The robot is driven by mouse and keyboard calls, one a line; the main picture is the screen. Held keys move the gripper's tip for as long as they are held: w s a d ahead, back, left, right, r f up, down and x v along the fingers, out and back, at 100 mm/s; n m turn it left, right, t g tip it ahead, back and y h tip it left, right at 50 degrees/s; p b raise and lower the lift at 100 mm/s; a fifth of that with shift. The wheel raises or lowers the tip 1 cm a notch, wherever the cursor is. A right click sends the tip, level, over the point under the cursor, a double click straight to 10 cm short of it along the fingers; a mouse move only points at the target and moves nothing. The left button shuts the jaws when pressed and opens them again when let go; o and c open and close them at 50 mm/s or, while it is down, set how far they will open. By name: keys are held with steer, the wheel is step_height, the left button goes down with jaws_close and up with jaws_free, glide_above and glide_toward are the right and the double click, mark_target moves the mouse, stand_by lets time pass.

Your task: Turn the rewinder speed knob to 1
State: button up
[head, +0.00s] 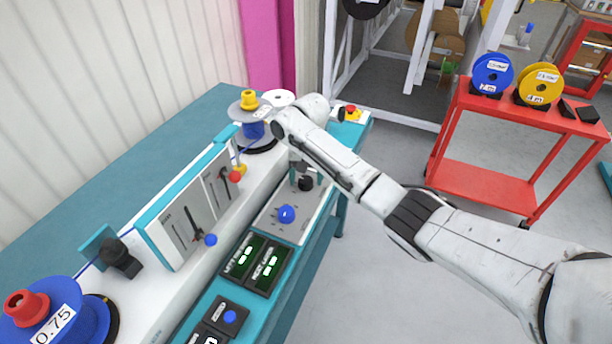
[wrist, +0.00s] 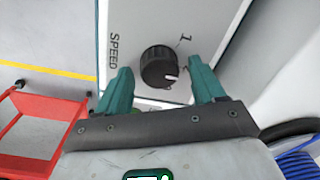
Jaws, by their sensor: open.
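The black speed knob (wrist: 158,66) sits on a light panel (wrist: 130,15) in the wrist view, beside the printed word SPEED. A printed 1 stands above and right of the knob. The knob's white pointer mark faces its lower right side, away from the 1. My gripper (wrist: 159,68) is open, with one green finger on each side of the knob and visible gaps to it. In the head view the knob (head: 306,184) shows just below my gripper (head: 303,170), which the wrist partly hides.
A blue knob (head: 286,214) sits nearby on the same panel. Digital displays (head: 257,262), levers with red and blue balls, and cable reels (head: 45,312) line the teal bench. A red cart (head: 520,120) with reels stands to the right, across open floor.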

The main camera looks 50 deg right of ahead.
steer(key=c, duration=1)
steer(key=shift+c, duration=0.2)
steer(key=shift+r, duration=0.1)
steer(key=shift+a+n+p, duration=0.1)
steer(key=shift+n+p, duration=0.55)
steer(key=shift+n, duration=0.05)
steer(key=n+p, duration=0.1)
steer(key=n, duration=0.2)
steer(key=shift+w, duration=0.1)
steer(key=n+p, duration=0.1)
steer(key=n, duration=0.3)
steer(key=shift+a+n, duration=0.1)
steer(key=shift+n, duration=1.6)
steer(key=shift+p, duration=0.3)
